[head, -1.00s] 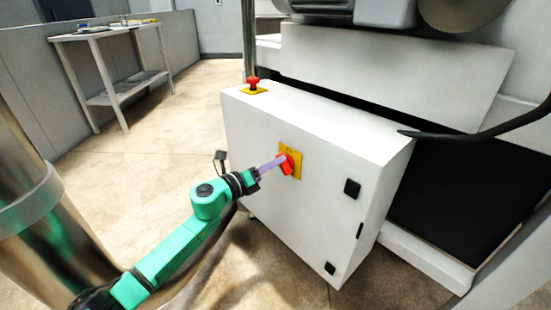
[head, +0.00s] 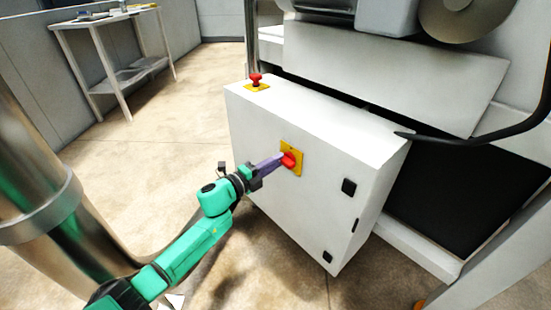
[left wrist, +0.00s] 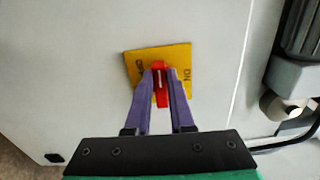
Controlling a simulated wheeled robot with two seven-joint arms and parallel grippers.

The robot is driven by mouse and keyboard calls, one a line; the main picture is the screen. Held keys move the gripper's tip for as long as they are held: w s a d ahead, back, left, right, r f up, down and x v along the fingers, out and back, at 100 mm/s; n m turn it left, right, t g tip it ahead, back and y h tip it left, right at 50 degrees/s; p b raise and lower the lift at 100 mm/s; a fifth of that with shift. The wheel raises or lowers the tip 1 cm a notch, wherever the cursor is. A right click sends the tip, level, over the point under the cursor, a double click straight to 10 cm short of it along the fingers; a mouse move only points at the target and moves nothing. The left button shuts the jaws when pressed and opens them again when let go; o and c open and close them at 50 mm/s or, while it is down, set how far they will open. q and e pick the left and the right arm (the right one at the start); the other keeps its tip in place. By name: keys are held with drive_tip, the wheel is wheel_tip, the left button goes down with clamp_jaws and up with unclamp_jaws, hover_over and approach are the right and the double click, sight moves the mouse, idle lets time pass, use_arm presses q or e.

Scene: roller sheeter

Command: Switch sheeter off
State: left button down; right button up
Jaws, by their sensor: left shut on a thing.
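The sheeter's red rotary switch knob (head: 289,159) sits on a yellow plate (head: 298,170) on the front of the white control box. My left gripper (head: 280,160) reaches it from the left, its purple fingers at the knob. In the left wrist view, the red knob (left wrist: 160,84) is between the two fingertips (left wrist: 161,75), which are shut on it. The yellow plate (left wrist: 183,57) shows behind, slightly tilted, with dark lettering too small to read surely. My right gripper is not in view.
A red emergency button (head: 255,79) stands on top of the white box (head: 315,120). A black curved bar (head: 480,134) is at the right. A metal side table (head: 105,22) stands at the far left. The floor between is clear.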

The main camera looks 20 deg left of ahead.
use_arm(q)
drive_tip(key=shift+f+n, duration=0.1)
drive_tip(key=shift+n, duration=0.2)
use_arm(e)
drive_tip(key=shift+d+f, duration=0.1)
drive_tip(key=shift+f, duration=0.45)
use_arm(q)
drive_tip(key=c, duration=0.8)
unclamp_jaws()
drive_tip(key=shift+s+a, duration=0.1)
drive_tip(key=p+v, duration=0.2)
drive_tip(key=v, duration=1.2)
drive_tip(key=shift+s, duration=0.2)
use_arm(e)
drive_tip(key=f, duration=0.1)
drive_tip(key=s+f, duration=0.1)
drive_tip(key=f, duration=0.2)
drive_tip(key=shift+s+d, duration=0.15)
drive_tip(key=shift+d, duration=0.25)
use_arm(q)
drive_tip(key=shift+a+f, duration=0.1)
